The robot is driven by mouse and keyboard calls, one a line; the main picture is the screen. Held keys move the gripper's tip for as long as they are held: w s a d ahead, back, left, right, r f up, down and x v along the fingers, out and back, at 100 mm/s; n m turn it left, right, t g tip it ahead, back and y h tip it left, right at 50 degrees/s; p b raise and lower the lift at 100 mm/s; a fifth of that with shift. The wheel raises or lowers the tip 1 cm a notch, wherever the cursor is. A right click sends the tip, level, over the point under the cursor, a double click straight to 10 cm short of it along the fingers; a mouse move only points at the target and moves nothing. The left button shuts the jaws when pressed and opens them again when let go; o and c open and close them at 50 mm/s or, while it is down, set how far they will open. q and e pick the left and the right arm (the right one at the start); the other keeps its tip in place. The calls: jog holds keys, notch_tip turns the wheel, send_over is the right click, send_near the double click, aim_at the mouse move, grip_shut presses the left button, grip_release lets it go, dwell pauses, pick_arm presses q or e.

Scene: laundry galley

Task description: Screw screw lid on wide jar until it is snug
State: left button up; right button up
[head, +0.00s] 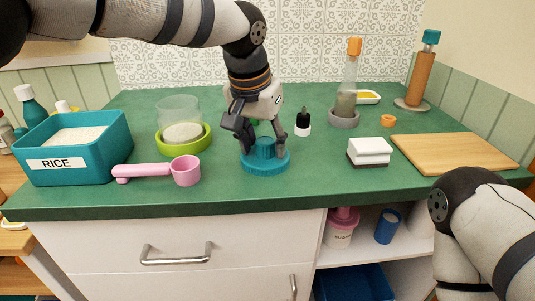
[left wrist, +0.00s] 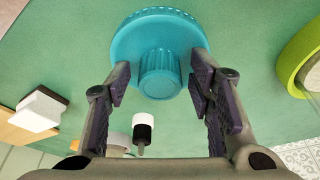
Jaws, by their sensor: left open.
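The teal screw lid (head: 265,162) lies flat on the green counter, its round ribbed knob pointing up. It also shows in the left wrist view (left wrist: 160,30). My left gripper (head: 264,144) is open above the lid, pointing down. In the left wrist view, its fingertips (left wrist: 158,74) stand on both sides of the knob, with gaps visible. The wide jar seems to be the clear, open-topped jar (head: 180,109) with pale contents, left of the lid. It stands in a lime-green ring (head: 183,139), which hides its lower part. My right gripper is out of view.
A pink scoop (head: 186,171) and teal rice bin (head: 65,167) are at the left. A small dark bottle (head: 303,124) stands behind the lid. A white block (head: 370,150), orange-topped bottle (head: 347,89) and cutting board (head: 455,153) are at the right. Counter between lid and block is clear.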

aim_at(263, 142)
pick_arm(q)
grip_shut()
jog(key=shift+r, duration=1.5)
jog(key=shift+r+p, duration=0.3)
jog(key=shift+r, duration=1.75)
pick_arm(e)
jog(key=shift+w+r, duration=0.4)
